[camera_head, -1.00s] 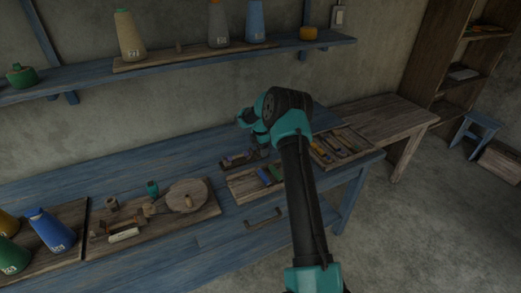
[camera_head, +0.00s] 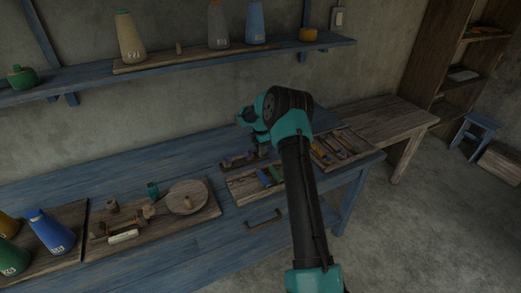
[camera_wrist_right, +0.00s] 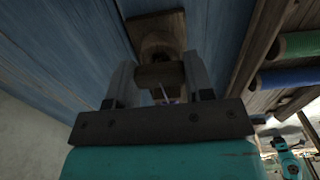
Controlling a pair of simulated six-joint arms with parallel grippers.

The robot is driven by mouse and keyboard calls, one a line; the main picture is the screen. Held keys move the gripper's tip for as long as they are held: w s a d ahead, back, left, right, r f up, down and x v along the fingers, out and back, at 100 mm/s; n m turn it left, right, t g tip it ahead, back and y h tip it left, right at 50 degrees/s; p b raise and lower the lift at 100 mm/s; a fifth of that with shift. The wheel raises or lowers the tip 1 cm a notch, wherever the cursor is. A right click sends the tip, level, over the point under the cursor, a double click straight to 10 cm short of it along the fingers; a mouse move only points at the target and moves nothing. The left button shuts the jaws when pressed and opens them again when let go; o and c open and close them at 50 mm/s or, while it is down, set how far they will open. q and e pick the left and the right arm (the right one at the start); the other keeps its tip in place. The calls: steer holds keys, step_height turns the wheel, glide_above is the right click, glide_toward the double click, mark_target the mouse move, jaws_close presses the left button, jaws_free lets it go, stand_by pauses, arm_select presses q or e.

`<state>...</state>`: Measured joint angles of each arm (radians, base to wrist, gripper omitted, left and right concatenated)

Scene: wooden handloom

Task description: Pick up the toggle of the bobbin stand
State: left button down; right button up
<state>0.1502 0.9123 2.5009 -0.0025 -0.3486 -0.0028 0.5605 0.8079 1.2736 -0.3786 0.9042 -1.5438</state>
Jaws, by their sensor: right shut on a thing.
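In the right wrist view, my right gripper (camera_wrist_right: 160,78) is shut on a small wooden block, which I take to be the toggle (camera_wrist_right: 158,76). One finger lies on each side of it. The bobbin stand (camera_wrist_right: 150,20) shows just past the fingertips as a brown wooden board with a rounded wooden part. I cannot tell whether the toggle still touches the stand. In the head view, the stand (camera_head: 234,163) lies on the blue table, and my right gripper (camera_head: 258,152) is over its right end, partly hidden by my wrist. My left gripper is not in view.
A tray with coloured bobbins (camera_head: 240,188) lies just in front of the stand. A wooden board with a round disc (camera_head: 184,197) and cones (camera_head: 48,232) stand to the left. A shelf (camera_head: 180,68) with cones runs along the wall behind. The table's back left is clear.

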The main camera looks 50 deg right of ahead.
step_height(320, 180, up, 2)
steer(key=shift+r, duration=0.1)
steer(key=shift+s+a+r, duration=0.1)
steer(key=shift+s+a, duration=0.15)
steer(key=s+a, duration=0.3)
steer(key=s+a+r, duration=0.1)
steer(key=s+a, duration=0.2)
steer(key=a, duration=0.1)
steer(key=s+a, duration=0.4)
steer(key=shift+a+r, duration=0.15)
steer(key=shift+a, duration=0.1)
steer(key=w+a+r+m, duration=0.2)
steer(key=w+a+m, duration=0.1)
steer(key=a, duration=0.8)
steer(key=w+a+r+m, duration=0.3)
steer(key=w+a+m, duration=0.1)
steer(key=a, duration=0.8)
steer(key=w+a+r+m, duration=0.2)
steer(key=w+a+m, duration=0.1)
steer(key=a, duration=0.9)
steer(key=shift+w+r, duration=0.2)
steer(key=shift+r, duration=0.2)
steer(key=shift+a, duration=0.1)
